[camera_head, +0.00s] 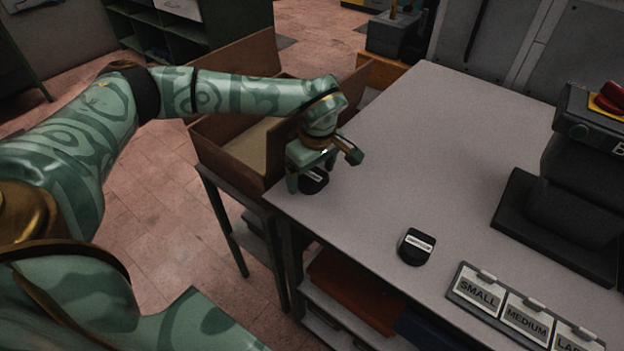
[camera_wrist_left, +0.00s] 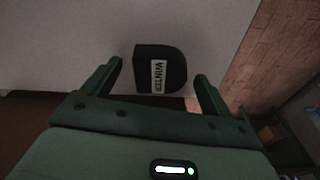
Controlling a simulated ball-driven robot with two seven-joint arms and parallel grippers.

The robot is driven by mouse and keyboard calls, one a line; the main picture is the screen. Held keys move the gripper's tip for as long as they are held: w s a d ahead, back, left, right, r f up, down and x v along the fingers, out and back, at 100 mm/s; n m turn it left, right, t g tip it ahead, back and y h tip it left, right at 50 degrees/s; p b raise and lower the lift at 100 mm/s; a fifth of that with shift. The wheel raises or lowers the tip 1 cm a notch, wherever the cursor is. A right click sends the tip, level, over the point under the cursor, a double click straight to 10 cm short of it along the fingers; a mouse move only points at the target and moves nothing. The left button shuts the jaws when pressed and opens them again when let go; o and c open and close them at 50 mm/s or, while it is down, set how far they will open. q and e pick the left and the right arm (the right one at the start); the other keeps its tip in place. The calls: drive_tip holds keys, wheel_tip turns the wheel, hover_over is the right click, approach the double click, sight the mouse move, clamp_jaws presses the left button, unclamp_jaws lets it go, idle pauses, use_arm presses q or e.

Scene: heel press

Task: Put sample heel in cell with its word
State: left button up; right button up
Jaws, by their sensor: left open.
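A black heel (camera_head: 314,183) with a white label lies on the table's near left corner, partly hidden under my left gripper (camera_head: 324,172). In the left wrist view this heel (camera_wrist_left: 174,55) reads WINTER and shows between and beyond the spread fingers of my left gripper (camera_wrist_left: 158,78), which is open and empty. A second black heel (camera_head: 416,252) with a white label lies further right on the table; its word is too small to read surely. A tray (camera_head: 459,268) at the near right edge has cells marked SMALL, MEDIUM and one cut off, "LA". My right gripper is out of view.
A brown open box (camera_head: 225,155) stands left of the table (camera_head: 450,140), close by my left arm. A dark press (camera_head: 570,190) with a red button (camera_head: 611,97) stands at the right. The table's middle is clear. Shelves show under the table.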

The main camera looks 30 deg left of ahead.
use_arm(q)
drive_tip(key=c, duration=1.2)
